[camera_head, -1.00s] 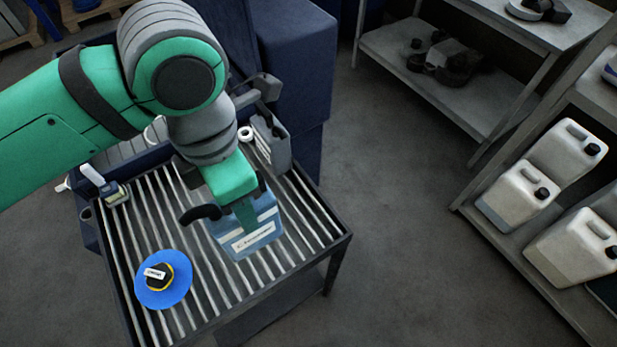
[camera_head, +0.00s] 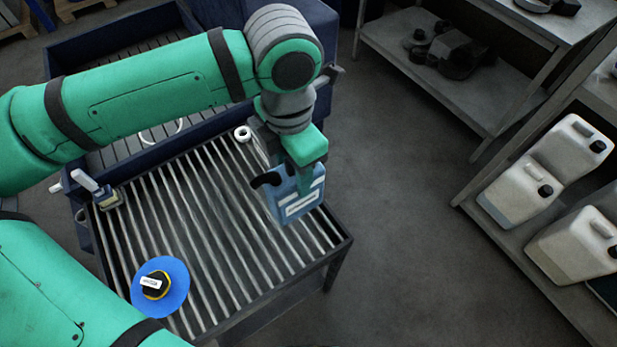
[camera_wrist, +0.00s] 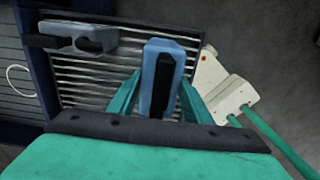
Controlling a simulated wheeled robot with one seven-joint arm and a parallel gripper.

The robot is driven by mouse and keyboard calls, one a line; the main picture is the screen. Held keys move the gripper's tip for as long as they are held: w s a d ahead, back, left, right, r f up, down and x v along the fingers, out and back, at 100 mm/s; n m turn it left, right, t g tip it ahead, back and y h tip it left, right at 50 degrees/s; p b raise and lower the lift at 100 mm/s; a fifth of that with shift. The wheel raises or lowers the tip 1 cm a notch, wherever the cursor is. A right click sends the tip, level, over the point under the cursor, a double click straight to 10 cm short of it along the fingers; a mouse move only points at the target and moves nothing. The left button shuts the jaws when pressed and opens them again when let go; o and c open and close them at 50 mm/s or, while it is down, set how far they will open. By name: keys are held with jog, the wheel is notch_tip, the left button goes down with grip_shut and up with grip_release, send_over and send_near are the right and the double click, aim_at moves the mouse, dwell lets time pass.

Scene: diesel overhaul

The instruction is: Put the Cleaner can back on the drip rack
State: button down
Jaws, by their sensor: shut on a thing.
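A blue can (camera_head: 284,208) with pale labels and a dark handle is held in my gripper (camera_head: 304,178). Its label text is too small to read now. In the wrist view the blue can (camera_wrist: 158,72) stands between my two green fingers. The drip rack (camera_head: 190,232), a dark frame with pale slats, lies beneath and to the left. The can hangs over the rack's right part. I cannot tell whether its base touches the slats.
A blue disc (camera_head: 177,272) with a black and yellow cap sits on the rack's front left. White jugs (camera_head: 522,190) stand on the right shelf.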

jog(key=shift+w+d+f, duration=0.4)
jog(key=shift+d+f, duration=0.05)
jog(key=shift+f, duration=0.75)
jog(key=shift+w+d+f, duration=0.4)
jog(key=shift+d+f, duration=0.05)
jog(key=shift+f, duration=0.75)
jog(key=shift+w+d+f, duration=0.4)
jog(key=shift+d+f, duration=0.05)
jog(key=shift+f, duration=0.75)
jog(key=shift+s, duration=0.1)
jog(key=shift+f, duration=0.1)
jog(key=c, duration=0.9)
grip_release()
notch_tip(320, 180, up, 12)
jog(key=shift+r, duration=0.15)
